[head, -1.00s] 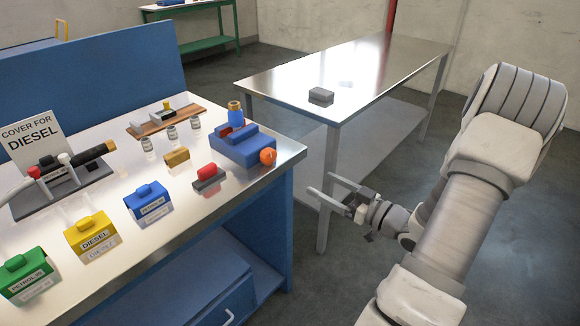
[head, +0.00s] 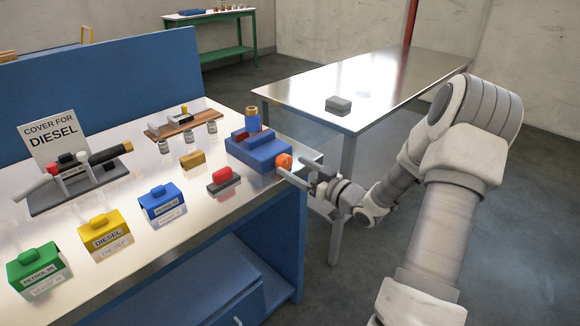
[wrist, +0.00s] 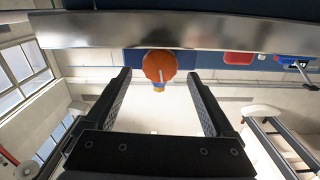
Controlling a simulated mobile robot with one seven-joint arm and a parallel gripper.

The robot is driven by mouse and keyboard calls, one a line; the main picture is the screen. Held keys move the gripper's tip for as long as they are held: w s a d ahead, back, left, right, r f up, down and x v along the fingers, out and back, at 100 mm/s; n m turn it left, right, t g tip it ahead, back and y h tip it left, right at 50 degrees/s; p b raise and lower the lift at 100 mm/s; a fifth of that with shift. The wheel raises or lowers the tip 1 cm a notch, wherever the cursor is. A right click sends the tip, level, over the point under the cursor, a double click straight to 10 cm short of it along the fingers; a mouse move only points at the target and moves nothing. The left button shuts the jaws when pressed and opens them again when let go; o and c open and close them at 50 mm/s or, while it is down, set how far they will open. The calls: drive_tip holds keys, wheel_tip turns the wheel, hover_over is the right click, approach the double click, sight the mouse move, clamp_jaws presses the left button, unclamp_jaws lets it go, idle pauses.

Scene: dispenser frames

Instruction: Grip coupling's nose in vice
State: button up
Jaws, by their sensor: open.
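The blue vice (head: 258,152) stands at the right end of the workbench, with a round orange knob (head: 284,160) on its near right end. The brass-coloured coupling (head: 253,123) with a blue band stands upright at the vice's jaws; I cannot tell whether they clamp it. My gripper (head: 298,165) is open and empty at the bench edge, its fingers pointing at the orange knob.
A red-topped block (head: 223,181), a brass block (head: 193,160), glass jars and blue, yellow and green labelled boxes stand on the bench (head: 185,222). A nozzle stand (head: 80,188) is at the left. A steel table (head: 375,90) with a grey block stands behind my arm.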

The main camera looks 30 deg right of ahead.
drive_tip(key=shift+x, duration=1.25)
drive_tip(key=c, duration=1.4)
drive_tip(key=shift+r+m+p, duration=0.1)
drive_tip(key=shift+m+p, duration=0.2)
drive_tip(key=shift+d+m+p, duration=0.1)
drive_tip(key=shift+m+p, duration=0.75)
drive_tip(key=shift+m, duration=0.05)
drive_tip(key=shift+w+m+p, duration=0.1)
drive_tip(key=shift+m+p, duration=1.1)
drive_tip(key=shift+m, duration=0.5)
